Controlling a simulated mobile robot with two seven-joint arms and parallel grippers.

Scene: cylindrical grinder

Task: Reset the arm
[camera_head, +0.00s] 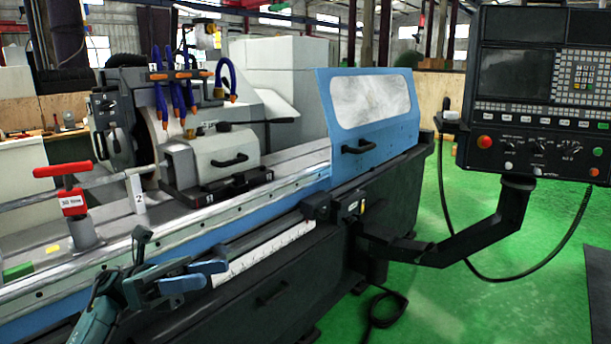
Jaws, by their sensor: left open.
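My left arm comes in from the lower left in dark teal. My left gripper (214,274) has blue fingers and is open, with nothing seen between them. In the picture it lies in front of the blue front side of the cylindrical grinder (350,205), below the metal rail; I cannot tell how close it is to the machine. My right arm and right gripper are not in view.
A red-topped clamp (75,200) stands on the grinder bed at the left. A white tailstock unit (215,155) and a blue windowed door (368,110) are further right. The control panel (540,90) hangs on a black arm (460,245). Green floor (510,300) lies open at the lower right.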

